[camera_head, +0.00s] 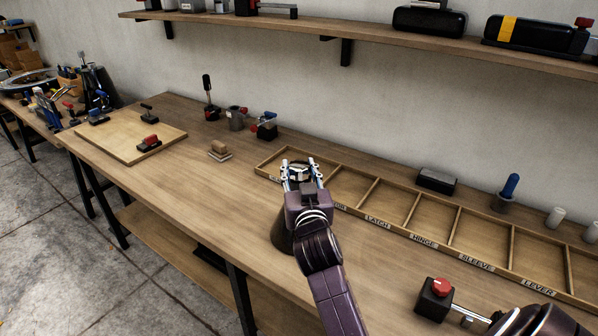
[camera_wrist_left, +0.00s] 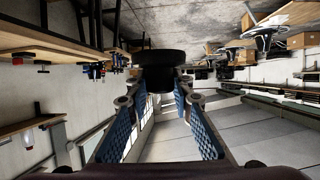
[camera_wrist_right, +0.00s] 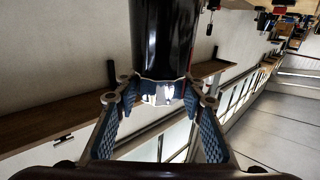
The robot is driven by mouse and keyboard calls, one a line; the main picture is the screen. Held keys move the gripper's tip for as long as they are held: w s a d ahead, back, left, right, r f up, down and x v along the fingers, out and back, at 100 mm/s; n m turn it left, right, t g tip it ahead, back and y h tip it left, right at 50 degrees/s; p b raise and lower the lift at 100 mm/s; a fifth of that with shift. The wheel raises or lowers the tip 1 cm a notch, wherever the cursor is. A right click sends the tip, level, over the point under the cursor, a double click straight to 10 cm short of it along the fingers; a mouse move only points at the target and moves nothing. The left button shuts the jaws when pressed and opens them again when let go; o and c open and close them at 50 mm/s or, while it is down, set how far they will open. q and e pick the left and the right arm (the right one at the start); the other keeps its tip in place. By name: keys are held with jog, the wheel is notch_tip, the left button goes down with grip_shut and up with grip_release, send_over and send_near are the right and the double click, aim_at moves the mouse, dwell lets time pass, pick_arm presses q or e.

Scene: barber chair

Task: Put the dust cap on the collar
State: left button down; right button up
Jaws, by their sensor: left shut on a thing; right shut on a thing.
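In the left wrist view my left gripper (camera_wrist_left: 160,98) is shut on a black round piece, apparently the dust cap (camera_wrist_left: 160,58), with a wide disc and a narrower part between the fingers.
A wooden board (camera_head: 120,135) and a small block (camera_head: 219,150) lie left. The front-left bench is clear.

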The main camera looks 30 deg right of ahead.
aim_at(301, 176)
jog(key=o, duration=1.2)
jog(key=shift+v, duration=3.8)
jog(key=shift+f, duration=0.1)
